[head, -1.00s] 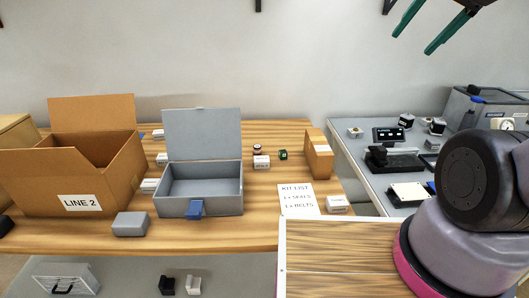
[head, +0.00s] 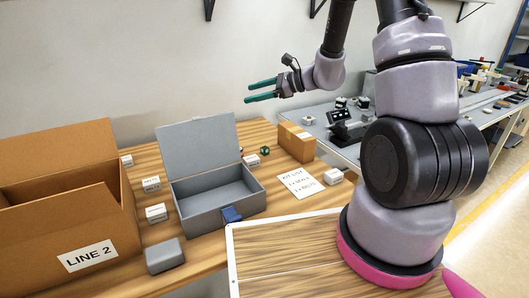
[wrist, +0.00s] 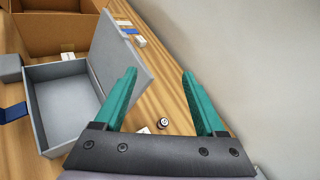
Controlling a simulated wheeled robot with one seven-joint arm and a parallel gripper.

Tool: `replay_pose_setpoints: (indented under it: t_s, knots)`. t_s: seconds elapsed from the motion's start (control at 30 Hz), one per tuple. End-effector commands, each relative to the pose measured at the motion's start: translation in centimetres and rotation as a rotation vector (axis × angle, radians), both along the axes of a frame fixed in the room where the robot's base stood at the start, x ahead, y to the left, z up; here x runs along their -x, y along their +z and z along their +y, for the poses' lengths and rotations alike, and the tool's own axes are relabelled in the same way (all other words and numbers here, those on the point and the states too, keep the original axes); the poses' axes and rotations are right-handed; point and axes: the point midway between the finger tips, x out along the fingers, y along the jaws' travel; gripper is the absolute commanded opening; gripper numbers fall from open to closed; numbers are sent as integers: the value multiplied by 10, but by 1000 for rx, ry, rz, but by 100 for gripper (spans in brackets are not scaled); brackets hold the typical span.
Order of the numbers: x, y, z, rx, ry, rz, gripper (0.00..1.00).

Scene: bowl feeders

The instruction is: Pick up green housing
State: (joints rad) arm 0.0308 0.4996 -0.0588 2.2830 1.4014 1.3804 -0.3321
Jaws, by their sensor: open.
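The green housing (head: 265,150) is a small dark green piece on the wooden table, right of the open grey box (head: 215,190) and near the white carton (head: 252,160). My gripper (head: 248,93) is open and empty in the air, well above the table. Its two teal fingers point left, roughly over the back of the grey box. In the wrist view the open fingers (wrist: 159,74) frame the grey lid and bare wood. I cannot make out the green housing in that view.
A cardboard box marked LINE 2 (head: 88,256) stands at left. A brown carton (head: 297,143) and the kit list (head: 298,183) lie right of the grey box. The raised grey lid (head: 200,145) stands beneath my gripper. A small round jar (wrist: 163,123) shows in the wrist view.

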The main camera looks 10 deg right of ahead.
Motion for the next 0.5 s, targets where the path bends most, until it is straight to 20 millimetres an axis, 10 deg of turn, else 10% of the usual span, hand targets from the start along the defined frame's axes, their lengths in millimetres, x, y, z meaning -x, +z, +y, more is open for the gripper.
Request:
replay_pose_setpoints:
  t_s: [0.2, 0.5]
  knots:
    - [-56, -122, -42, -139, -358, 167, 72]
    - [-67, -242, -102, -164, -702, 260, 72]
